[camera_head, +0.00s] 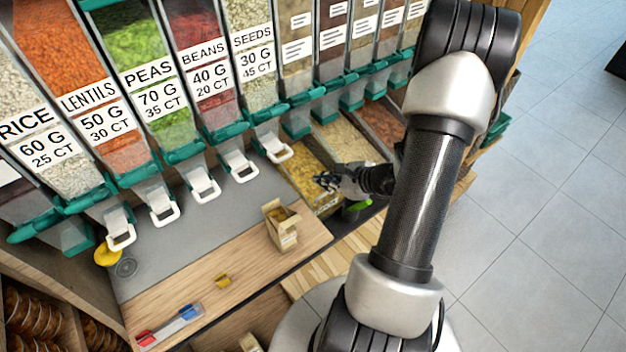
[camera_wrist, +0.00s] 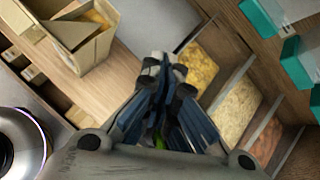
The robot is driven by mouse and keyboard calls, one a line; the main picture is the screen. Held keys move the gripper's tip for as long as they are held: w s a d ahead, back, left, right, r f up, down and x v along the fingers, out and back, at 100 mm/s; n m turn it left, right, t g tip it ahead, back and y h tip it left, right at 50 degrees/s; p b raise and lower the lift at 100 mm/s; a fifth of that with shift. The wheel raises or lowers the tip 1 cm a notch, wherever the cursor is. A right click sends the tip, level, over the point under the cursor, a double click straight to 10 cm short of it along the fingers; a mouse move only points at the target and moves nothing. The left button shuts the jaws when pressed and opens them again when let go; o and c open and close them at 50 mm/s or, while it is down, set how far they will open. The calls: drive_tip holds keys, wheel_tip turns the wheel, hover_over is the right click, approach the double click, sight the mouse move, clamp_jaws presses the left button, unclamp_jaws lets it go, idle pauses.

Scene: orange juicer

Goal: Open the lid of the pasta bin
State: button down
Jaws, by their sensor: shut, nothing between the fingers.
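The nearest bin (camera_head: 303,178), with yellow pasta-like contents, is in a row of bins below the dispensers; the wrist view shows it too (camera_wrist: 197,72). No label on it can be read, so I cannot tell for sure that it is the pasta bin. Its lid cannot be made out clearly. My gripper (camera_head: 322,181) is over this bin's right side, with its fingers together and empty. In the wrist view my gripper (camera_wrist: 163,64) points toward the bin's near corner. I cannot tell whether it touches the bin.
A small open carton (camera_head: 283,228) stands on the wooden counter (camera_head: 235,262) left of my gripper; it also shows in the wrist view (camera_wrist: 92,52). Two more bins (camera_head: 347,142) (camera_head: 383,124) lie beyond. Dispensers with white levers (camera_head: 240,168) line the back. A green object (camera_head: 354,209) is below my gripper.

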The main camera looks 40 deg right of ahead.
drive_tip(key=s+d+f+m+h, duration=0.1)
drive_tip(key=s+d+f+m, duration=0.25)
drive_tip(key=f, duration=0.25)
drive_tip(key=s+d+f+m+h, duration=0.2)
drive_tip(key=s+f+m, duration=0.2)
drive_tip(key=f, duration=0.2)
drive_tip(key=b+x, duration=0.4)
drive_tip(key=x, duration=0.9)
drive_tip(key=shift+w+d+g, duration=0.25)
drive_tip(key=shift+d+g, duration=0.1)
drive_tip(key=shift+g, duration=0.05)
drive_tip(key=shift+r, duration=0.1)
wheel_tip(320, 180, up, 3)
drive_tip(key=b, duration=0.2)
hover_over(312, 183)
drive_tip(key=shift+r, duration=0.15)
drive_tip(key=shift+s, duration=0.1)
